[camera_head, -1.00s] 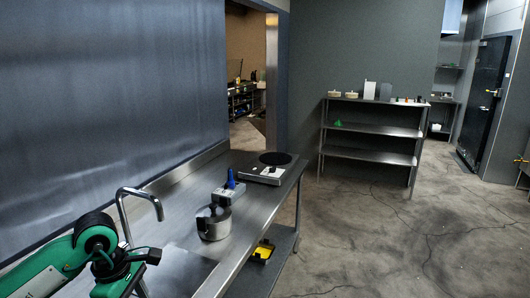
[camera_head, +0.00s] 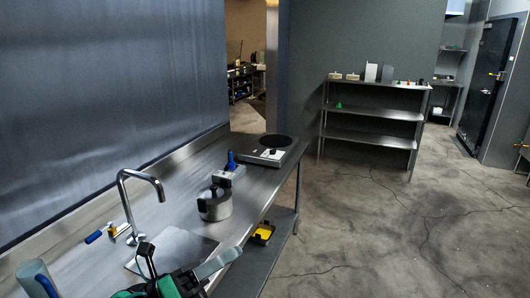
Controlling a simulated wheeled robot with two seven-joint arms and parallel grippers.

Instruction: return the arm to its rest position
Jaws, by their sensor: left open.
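My left gripper (camera_head: 172,276), green and black, is at the bottom edge of the head view, in front of the sink area of the steel counter (camera_head: 255,203). It is open, and I see nothing held in it. Its lower part and most of the arm are cut off by the frame edge. A light grey piece beside it reaches up to the right; I cannot tell what it is. My right gripper is not in view.
The faucet (camera_head: 141,174) rises just behind the gripper. A steel pot (camera_head: 215,208), a small box (camera_head: 231,175) with a blue item, and a hot plate (camera_head: 262,158) stand farther along the counter. A shelf rack (camera_head: 368,136) stands at the back. Floor at right is clear.

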